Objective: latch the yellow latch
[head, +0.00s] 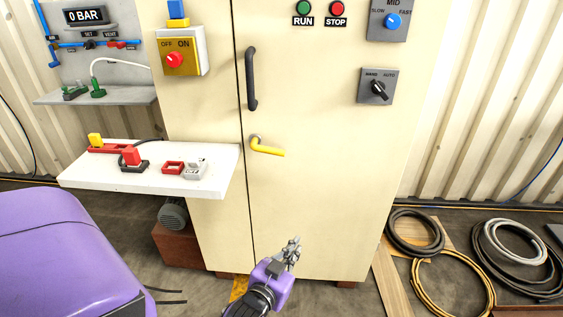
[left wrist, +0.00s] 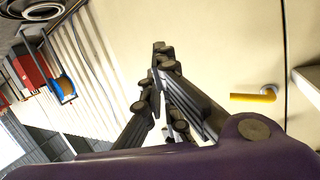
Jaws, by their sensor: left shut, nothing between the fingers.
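The yellow latch (head: 268,148) is a short lever on the cream cabinet door, just right of the door seam and below the black handle. In the head view it points right and slopes slightly down. It also shows in the left wrist view (left wrist: 254,97), at the right. My left gripper (head: 293,243) is low in front of the cabinet, well below the latch and apart from it. Its fingers (left wrist: 160,60) are shut and empty. My right gripper is in neither view.
A white shelf (head: 210,178) with red and yellow lockout parts juts out left of the latch. A black vertical door handle (head: 251,80) stands out above it. Coiled hoses (head: 415,232) lie on the floor at right. The door face below the latch is clear.

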